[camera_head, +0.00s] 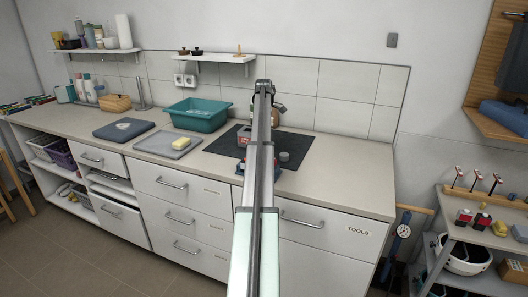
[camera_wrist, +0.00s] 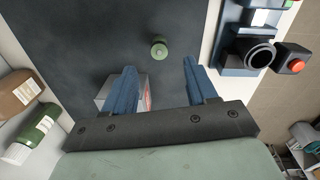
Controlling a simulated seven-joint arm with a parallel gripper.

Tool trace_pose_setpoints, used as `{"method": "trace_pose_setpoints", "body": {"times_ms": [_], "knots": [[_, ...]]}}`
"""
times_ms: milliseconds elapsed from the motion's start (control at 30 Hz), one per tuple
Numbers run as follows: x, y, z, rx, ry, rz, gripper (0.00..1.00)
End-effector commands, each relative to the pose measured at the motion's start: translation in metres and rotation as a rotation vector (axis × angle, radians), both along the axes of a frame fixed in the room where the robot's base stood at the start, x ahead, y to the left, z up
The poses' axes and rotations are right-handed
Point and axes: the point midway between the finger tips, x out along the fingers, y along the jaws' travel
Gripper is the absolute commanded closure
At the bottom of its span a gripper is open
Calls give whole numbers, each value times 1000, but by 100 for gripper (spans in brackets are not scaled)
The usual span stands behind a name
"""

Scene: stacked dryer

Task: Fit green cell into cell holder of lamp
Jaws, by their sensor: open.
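The green cell (camera_wrist: 159,48) stands on the dark mat in the wrist view, seen from above as a small round shape with a knob on top. My gripper (camera_wrist: 160,78) is open and empty, its two blue fingers apart, with the cell beyond the gap between the tips. A blue device with a round dark opening, apparently the lamp (camera_wrist: 235,58), sits at the right by the mat's edge. A red button (camera_wrist: 297,66) is beside it.
A grey and red box (camera_wrist: 106,95) is partly behind the left finger.

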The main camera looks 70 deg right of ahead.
Motion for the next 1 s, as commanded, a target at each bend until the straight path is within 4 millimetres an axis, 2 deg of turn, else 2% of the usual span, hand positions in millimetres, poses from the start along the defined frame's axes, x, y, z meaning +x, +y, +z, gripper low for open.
{"method": "trace_pose_setpoints", "body": {"times_ms": [67,333,667,900,1000], "knots": [[0,0,-10,0,0,0,43],[1,-1,-24,0,0,0,43],[3,-4,-63,0,0,0,43],[3,-5,-66,-1,0,0,43],[3,-5,-66,-1,0,0,51]]}}
